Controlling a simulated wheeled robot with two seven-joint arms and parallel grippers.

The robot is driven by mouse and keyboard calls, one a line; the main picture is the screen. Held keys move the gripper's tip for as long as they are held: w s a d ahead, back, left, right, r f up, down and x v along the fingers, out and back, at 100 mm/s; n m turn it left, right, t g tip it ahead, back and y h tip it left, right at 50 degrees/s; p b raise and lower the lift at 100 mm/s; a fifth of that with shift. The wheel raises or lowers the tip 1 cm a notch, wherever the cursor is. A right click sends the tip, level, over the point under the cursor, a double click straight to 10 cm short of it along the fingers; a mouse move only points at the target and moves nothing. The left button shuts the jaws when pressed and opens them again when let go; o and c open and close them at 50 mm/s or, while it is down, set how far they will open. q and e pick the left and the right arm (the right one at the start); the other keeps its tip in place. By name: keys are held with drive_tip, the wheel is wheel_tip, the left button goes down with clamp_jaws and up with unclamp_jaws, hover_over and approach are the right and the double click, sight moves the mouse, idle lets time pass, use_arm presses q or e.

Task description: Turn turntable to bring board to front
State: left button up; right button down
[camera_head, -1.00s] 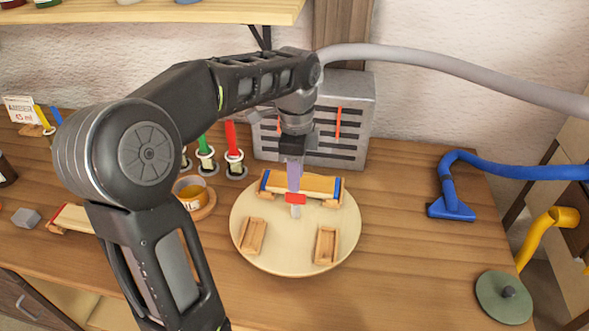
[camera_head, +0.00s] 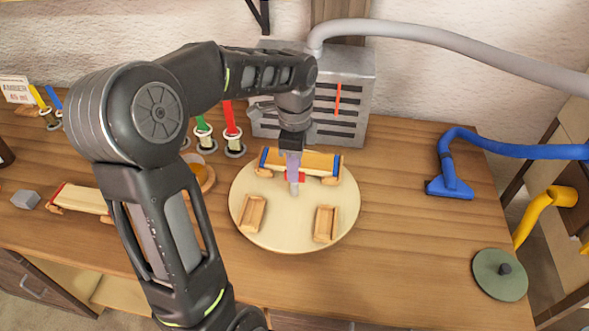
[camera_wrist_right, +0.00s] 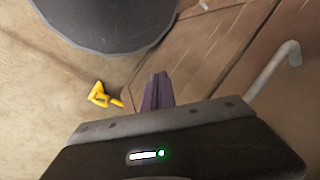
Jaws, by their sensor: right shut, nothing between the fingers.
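The round pale turntable (camera_head: 262,232) lies on the workbench. At its back a wooden board (camera_head: 315,160), with coloured bands near its ends, rests crosswise on wooden supports. Two empty wooden cradles, left (camera_head: 250,213) and right (camera_head: 326,223), sit on its front half. A small red-topped pale peg (camera_head: 295,187) shows in front of the board. My left gripper (camera_head: 295,173) points down with its purple fingers overlapping the peg's top; whether they grip it is unclear. My right gripper (camera_wrist_right: 157,90) shows only in the right wrist view, shut and empty, away from the turntable.
A grey slotted box (camera_head: 362,95) stands behind the turntable. Spools (camera_head: 234,146) and a partly hidden amber pot (camera_head: 196,178) stand left, near another lath (camera_head: 82,199). A blue nozzle (camera_head: 450,185) and green disc (camera_head: 500,276) are at right. Bench between them is clear.

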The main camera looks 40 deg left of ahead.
sight(294, 185)
use_arm(q)
drive_tip(key=shift+f, duration=1.15)
drive_tip(key=shift+c, duration=0.2)
clamp_jaws()
idle(0.4)
